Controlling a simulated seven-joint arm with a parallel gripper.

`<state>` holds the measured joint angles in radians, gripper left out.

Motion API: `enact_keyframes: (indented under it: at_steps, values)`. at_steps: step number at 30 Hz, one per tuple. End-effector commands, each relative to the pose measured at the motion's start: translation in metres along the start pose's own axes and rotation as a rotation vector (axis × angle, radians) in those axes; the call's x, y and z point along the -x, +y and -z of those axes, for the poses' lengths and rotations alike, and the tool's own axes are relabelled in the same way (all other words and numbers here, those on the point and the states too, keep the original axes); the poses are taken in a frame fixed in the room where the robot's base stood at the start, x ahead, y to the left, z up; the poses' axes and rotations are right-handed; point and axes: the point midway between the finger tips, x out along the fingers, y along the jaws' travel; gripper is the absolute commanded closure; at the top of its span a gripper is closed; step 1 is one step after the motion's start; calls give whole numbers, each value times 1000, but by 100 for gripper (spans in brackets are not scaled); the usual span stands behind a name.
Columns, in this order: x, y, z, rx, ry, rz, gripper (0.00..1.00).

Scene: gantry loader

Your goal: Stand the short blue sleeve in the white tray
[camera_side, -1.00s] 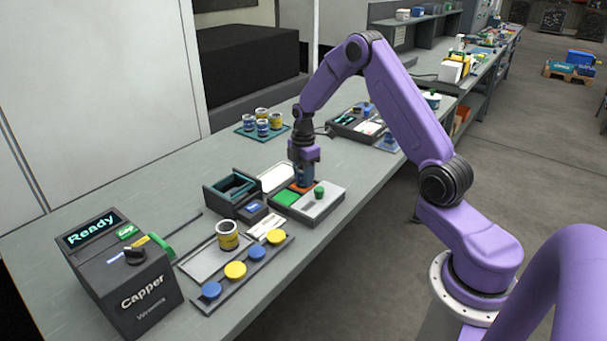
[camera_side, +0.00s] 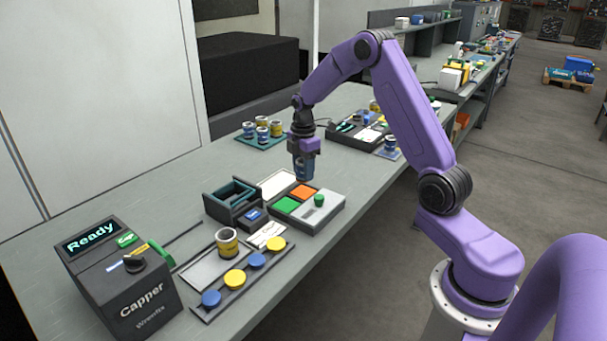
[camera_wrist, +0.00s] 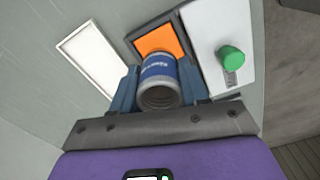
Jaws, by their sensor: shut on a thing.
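My gripper (camera_side: 303,172) is shut on the short blue sleeve (camera_side: 304,168) and holds it above the orange square of the sorting panel. In the wrist view the sleeve (camera_wrist: 158,82) sits between the two fingers, a blue band with white lettering around it and a ribbed grey open end toward the camera. The white tray (camera_side: 277,184) is a flat, pale rectangle on the bench, left of the orange square. It also shows in the wrist view (camera_wrist: 92,60) at the upper left, and it looks empty.
The panel has an orange square (camera_side: 303,192), a green square (camera_side: 287,205) and a grey plate with a green knob (camera_side: 319,200). A dark open box (camera_side: 232,197) stands left of it. Cans on a teal mat (camera_side: 262,139) stand behind. A capper machine (camera_side: 122,270) is at front left.

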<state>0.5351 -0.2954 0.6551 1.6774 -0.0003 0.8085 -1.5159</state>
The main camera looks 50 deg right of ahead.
Motion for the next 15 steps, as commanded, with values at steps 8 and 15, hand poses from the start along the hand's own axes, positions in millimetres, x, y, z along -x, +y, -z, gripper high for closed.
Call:
enact_keyframes:
  at_steps: [8,15]
  values:
    - [13,0,0,0,0,-2,95]
    - [12,0,0,0,0,-1,95]
